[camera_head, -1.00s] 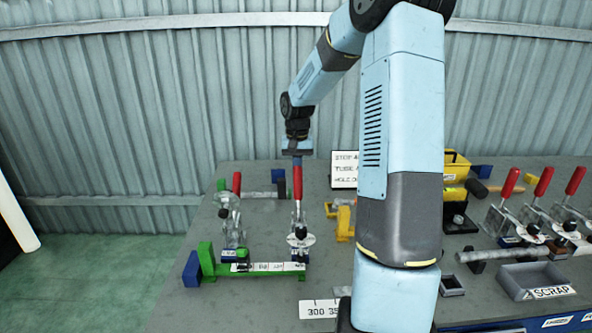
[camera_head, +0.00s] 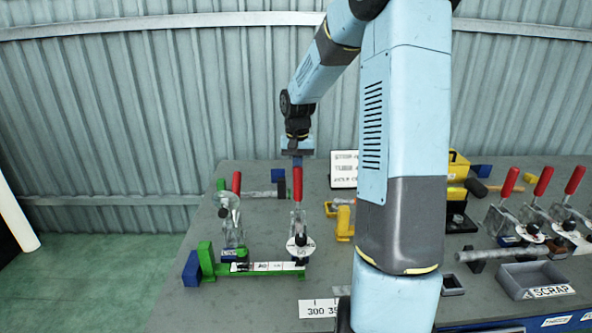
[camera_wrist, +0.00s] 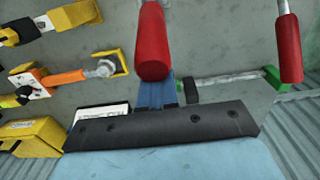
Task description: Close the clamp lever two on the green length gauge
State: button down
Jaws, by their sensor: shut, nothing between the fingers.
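The green length gauge (camera_head: 207,259) lies at the front left of the table, with a white scale strip along it. Two clamps with red levers stand at it. The right red lever (camera_head: 298,181) points upright above its round metal plate (camera_head: 300,245); the left red lever (camera_head: 236,182) also points up. Labels telling which is lever two are not visible. My gripper (camera_head: 297,157) is shut and empty at the top of the right lever. In the wrist view, a red lever (camera_wrist: 151,42) stands close before my blue fingers (camera_wrist: 157,94); contact is unclear. Another red lever (camera_wrist: 289,48) is at right.
A metal bar (camera_head: 259,194) in a green holder lies behind the gauge. Yellow fixtures (camera_head: 344,222) stand to the right. More red-levered clamps (camera_head: 543,181) and a grey scrap bin (camera_head: 537,279) are at far right.

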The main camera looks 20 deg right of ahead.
jog(key=shift+s+a, duration=0.15)
jog(key=shift+s, duration=0.1)
jog(key=shift+s+a+r, duration=0.1)
jog(key=shift+s+a, duration=0.1)
jog(key=shift+s, duration=0.3)
jog(key=shift+s+a+r, duration=0.1)
jog(key=shift+s+a, duration=0.1)
jog(key=shift+s, duration=0.25)
jog(key=shift+r, duration=4.05)
jog(key=shift+s+a+r, duration=0.2)
jog(key=shift+s, duration=0.05)
jog(key=s+a+r+n+t, duration=0.1)
jog(key=s+a+r+t, duration=0.1)
jog(key=s, duration=0.7)
jog(key=s+a+r+n+t, duration=0.1)
jog(key=s+a+r+n, duration=0.1)
jog(key=s+a, duration=0.3)
jog(key=s+a+r+n+t, duration=0.1)
jog(key=s+a+r+t, duration=0.1)
jog(key=s, duration=1.1)
jog(key=shift+a+r+n+t, duration=0.3)
jog(key=shift+a+r, duration=0.4)
